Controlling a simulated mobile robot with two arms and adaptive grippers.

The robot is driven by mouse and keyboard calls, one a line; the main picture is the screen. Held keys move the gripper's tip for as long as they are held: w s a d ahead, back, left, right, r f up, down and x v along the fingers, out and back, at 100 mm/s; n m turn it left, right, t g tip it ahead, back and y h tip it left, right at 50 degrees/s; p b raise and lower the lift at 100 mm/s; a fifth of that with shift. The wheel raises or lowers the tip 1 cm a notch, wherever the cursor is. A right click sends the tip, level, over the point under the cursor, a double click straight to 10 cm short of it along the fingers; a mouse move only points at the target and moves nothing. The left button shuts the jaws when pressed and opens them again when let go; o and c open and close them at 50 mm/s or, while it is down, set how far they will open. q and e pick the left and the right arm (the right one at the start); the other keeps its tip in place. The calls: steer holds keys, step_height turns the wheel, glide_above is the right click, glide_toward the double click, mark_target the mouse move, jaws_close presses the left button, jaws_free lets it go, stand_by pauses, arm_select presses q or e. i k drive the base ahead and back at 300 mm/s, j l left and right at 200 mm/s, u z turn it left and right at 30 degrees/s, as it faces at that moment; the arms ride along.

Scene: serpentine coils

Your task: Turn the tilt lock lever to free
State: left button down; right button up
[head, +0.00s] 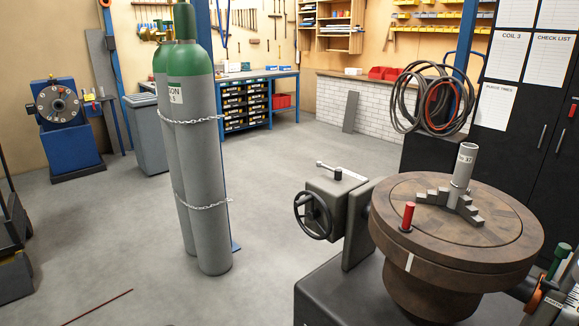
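A positioner with a round brown turntable (410,258) stands at the right in the head view. A grey gearbox (335,205) with a black handwheel (312,216) is at its left side. A small silver lever (340,172) with a dark hub lies across the top of the gearbox, its ball end pointing left; it looks like the tilt lock lever, but I cannot read any lock or free marking. A red upright handle (407,217) stands at the turntable's left rim. Neither of my grippers is in view.
A stepped jaw chuck holds a grey pipe (461,175) on the turntable. Two chained green-topped gas cylinders (202,150) stand left of the positioner. Coiled hoses (432,100) and a black cabinet (510,130) are behind it. Open grey floor (265,225) lies between cylinders and positioner.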

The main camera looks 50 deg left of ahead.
mark_target(338, 176)
steer(key=u, duration=1.45)
steer(key=i+j+u, duration=0.2)
steer(key=i, duration=0.2)
steer(key=l, duration=0.1)
